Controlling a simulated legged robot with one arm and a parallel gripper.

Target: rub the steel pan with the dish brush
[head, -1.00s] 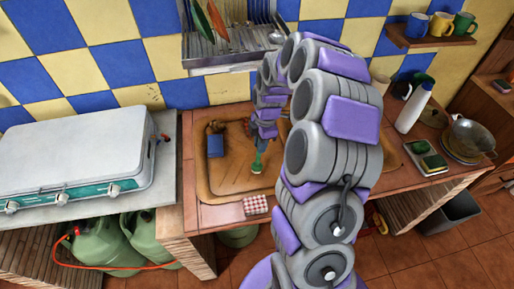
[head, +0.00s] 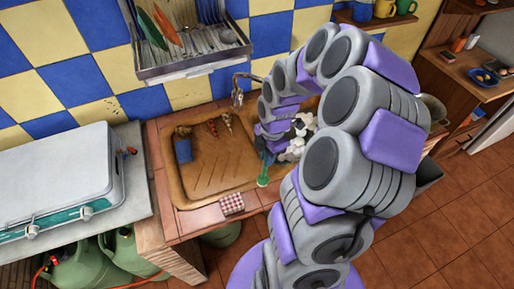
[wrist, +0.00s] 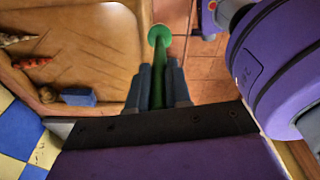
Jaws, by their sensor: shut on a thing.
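My gripper (head: 265,163) is shut on a green brush (head: 263,181), at the right end of the brown sink drainboard. The wrist view shows the fingers (wrist: 158,88) closed around the brush's green handle (wrist: 160,65), with its round green end (wrist: 159,35) pointing away from the wrist. Whether the brush touches anything beneath cannot be told. White foam-like lumps (head: 299,135) lie just right of the gripper, where my arm hides most of the basin. A round metal pan-like edge (head: 436,107) shows at the right behind my arm. No full steel pan is visible.
The drainboard (head: 215,165) holds a blue block (head: 183,149) and small reddish-brown pieces (head: 212,127). A red-checked item (head: 231,204) lies on the front edge. A faucet (head: 238,90) stands behind, below a dish rack (head: 190,65). A white stove (head: 55,185) is left.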

